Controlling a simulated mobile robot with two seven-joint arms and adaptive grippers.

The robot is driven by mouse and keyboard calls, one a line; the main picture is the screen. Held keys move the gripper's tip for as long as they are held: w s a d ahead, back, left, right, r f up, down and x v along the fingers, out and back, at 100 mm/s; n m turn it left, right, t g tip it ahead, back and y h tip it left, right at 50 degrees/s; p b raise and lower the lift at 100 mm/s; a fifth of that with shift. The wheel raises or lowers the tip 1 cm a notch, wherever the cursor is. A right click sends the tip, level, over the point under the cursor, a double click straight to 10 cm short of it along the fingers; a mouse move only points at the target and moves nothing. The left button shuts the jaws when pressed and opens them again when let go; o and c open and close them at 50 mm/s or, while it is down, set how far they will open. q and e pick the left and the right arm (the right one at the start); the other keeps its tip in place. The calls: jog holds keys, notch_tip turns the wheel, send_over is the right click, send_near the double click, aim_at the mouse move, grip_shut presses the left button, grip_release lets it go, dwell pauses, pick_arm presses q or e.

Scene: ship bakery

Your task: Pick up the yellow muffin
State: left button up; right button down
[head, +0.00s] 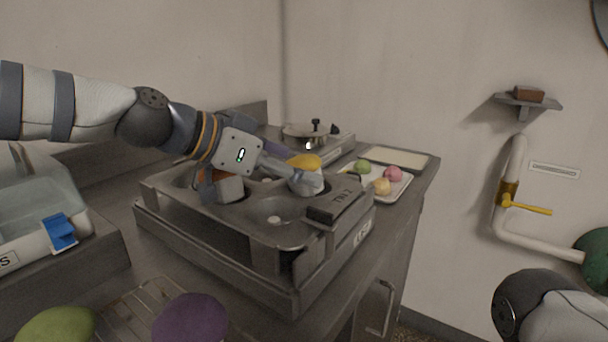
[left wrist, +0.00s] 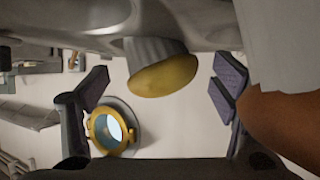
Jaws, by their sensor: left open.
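The yellow muffin (head: 304,161), in a pale wrapper, sits in the raised metal muffin tin (head: 240,213). It also shows upside down in the left wrist view (left wrist: 163,76), lying between the two spread fingers. My left gripper (head: 287,172) reaches over the tin from the left, open, with its fingers at the muffin. A gap shows on each side of the muffin in the wrist view, so it is not gripped. A finger partly hides its wrapper in the head view. My right gripper is out of view.
A brown muffin in a white wrapper (head: 230,189) stands close to the left gripper, and a purple one (head: 275,148) is behind it. A tray (head: 402,187) with several small cakes lies beyond. A clear bin (head: 40,210) is left.

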pick_arm(q)
jog(key=shift+w+d+f, duration=0.1)
jog(key=shift+f, duration=0.1)
jog(key=shift+r, duration=0.1)
jog(key=shift+c, duration=0.6)
jog(key=c, duration=0.8)
jog(key=shift+c, duration=0.2)
